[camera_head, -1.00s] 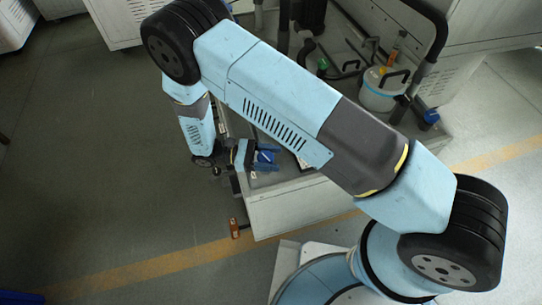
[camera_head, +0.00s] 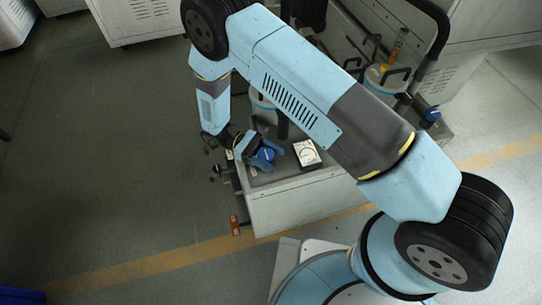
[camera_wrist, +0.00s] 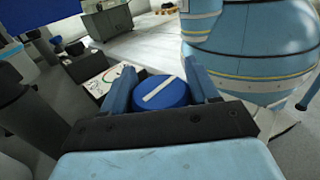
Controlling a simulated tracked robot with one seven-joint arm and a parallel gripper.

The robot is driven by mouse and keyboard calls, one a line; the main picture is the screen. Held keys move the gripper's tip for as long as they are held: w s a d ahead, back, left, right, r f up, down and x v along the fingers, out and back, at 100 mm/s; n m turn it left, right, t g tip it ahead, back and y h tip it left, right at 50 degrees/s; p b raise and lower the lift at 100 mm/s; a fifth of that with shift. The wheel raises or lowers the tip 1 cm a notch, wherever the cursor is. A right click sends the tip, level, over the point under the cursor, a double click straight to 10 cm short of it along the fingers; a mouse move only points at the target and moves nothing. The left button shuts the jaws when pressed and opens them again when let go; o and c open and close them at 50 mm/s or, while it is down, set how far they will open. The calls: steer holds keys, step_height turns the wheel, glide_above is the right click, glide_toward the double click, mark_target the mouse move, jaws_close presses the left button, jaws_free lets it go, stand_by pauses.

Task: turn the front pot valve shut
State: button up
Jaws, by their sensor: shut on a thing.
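The front pot valve is a round blue knob (camera_wrist: 163,93) with a white bar across its top. In the wrist view the bar slants from lower left to upper right. My gripper (camera_wrist: 160,80) has one blue finger on each side of the knob and is shut on it. In the head view my gripper (camera_head: 262,148) is at the near left corner of the cart, with the blue knob (camera_head: 267,155) partly hidden between its fingers. The valve's body below the knob is hidden.
A white card with a round dial (camera_head: 307,153) lies right of my gripper on the grey cart (camera_head: 300,203). A white pot (camera_head: 384,83) and another blue knob (camera_head: 432,115) are at the right. A black rail (camera_head: 440,35) rises behind.

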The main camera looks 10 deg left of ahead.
steer(key=shift+w, duration=0.1)
steer(key=o, duration=1)
steer(key=shift+c, duration=0.2)
steer(key=shift+v, duration=6)
